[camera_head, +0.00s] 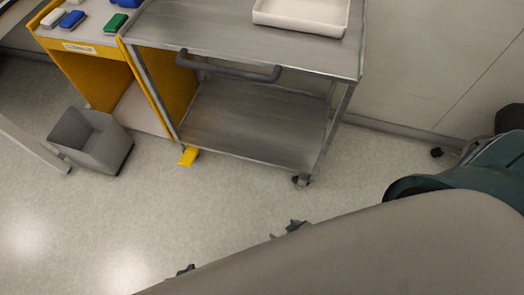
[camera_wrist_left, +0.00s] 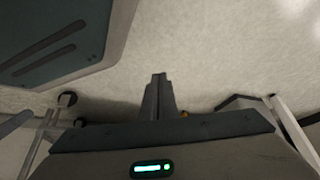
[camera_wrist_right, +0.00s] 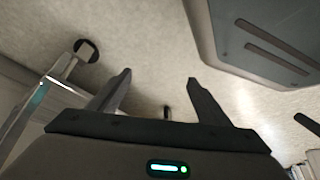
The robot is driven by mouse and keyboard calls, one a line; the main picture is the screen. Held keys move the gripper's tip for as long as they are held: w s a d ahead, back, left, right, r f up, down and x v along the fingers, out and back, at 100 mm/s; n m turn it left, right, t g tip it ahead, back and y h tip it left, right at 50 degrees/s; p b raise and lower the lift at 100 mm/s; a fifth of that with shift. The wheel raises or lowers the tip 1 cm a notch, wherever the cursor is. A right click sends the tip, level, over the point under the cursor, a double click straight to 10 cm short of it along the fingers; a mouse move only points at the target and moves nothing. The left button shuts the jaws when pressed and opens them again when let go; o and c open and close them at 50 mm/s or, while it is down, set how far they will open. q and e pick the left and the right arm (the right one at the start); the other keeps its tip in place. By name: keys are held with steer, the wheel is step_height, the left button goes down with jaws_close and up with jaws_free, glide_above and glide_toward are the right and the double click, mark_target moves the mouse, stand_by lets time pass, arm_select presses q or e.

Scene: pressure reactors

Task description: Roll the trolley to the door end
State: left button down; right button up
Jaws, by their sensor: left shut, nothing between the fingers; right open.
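The steel trolley (camera_head: 250,40) stands in the upper middle of the head view, with a dark handle bar (camera_head: 228,66) on its near side and a lower shelf (camera_head: 250,120). A yellow pedal-like piece (camera_head: 188,156) sits at its near left foot, and a caster (camera_head: 301,180) shows at the near right. My left gripper (camera_head: 185,270) is mostly hidden behind an arm; its fingers are together and empty in the left wrist view (camera_wrist_left: 158,95). My right gripper (camera_head: 290,228) is open and empty, its fingers apart in the right wrist view (camera_wrist_right: 160,76). Both are clear of the handle. No door is visible.
A white tray (camera_head: 300,27) rests on the trolley top. A yellow cabinet (camera_head: 85,72) stands close at its left, with a grey bin (camera_head: 92,142) in front. A dark green object (camera_head: 460,172) is at the right. Floor (camera_head: 110,215) is clear in front.

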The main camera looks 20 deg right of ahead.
stand_by(0.4)
